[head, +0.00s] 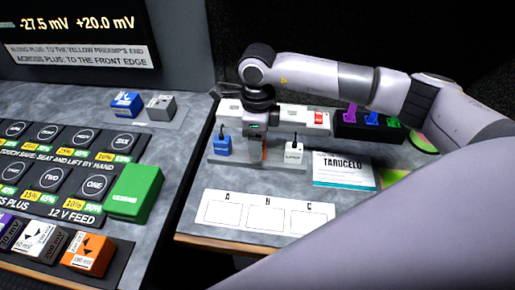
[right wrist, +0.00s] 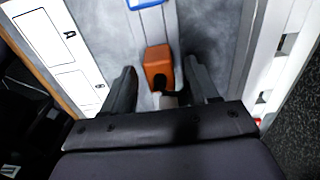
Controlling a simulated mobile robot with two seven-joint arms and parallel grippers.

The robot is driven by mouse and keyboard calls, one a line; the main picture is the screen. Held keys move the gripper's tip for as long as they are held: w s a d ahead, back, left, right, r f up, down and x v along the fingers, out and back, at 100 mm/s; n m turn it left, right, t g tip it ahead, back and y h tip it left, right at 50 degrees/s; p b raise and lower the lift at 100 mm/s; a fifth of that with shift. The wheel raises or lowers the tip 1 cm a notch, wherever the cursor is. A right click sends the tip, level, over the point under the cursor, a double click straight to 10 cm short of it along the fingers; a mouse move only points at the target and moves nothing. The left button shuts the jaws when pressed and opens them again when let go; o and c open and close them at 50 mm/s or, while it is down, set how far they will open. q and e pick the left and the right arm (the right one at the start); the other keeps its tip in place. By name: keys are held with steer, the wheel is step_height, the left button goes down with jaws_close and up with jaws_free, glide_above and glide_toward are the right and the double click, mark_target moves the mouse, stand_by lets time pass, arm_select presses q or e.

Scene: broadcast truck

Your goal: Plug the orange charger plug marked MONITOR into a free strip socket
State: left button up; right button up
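The orange plug (right wrist: 158,63) lies between the two fingers of my right gripper (right wrist: 160,85) in the right wrist view, with gaps on both sides. The gripper is open around it and not closed on it. In the head view my right gripper (head: 262,140) points down at the grey rack (head: 255,163), mostly hiding the orange plug. A blue plug (head: 222,146) and a white plug (head: 293,151) stand on either side. The white strip (head: 285,115) with a red switch (head: 320,118) lies just behind; part of it is hidden. No MONITOR marking is readable. My left gripper is out of view.
A card reading TARUCELO (head: 344,170) lies right of the rack. A white sheet marked A, B, C (head: 268,213) lies in front. A black holder with coloured plugs (head: 368,124) is at the right. A separate left-hand bench carries a green block (head: 134,192) and battery bays.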

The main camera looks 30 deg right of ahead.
jaws_close()
steer(key=shift+r, duration=0.15)
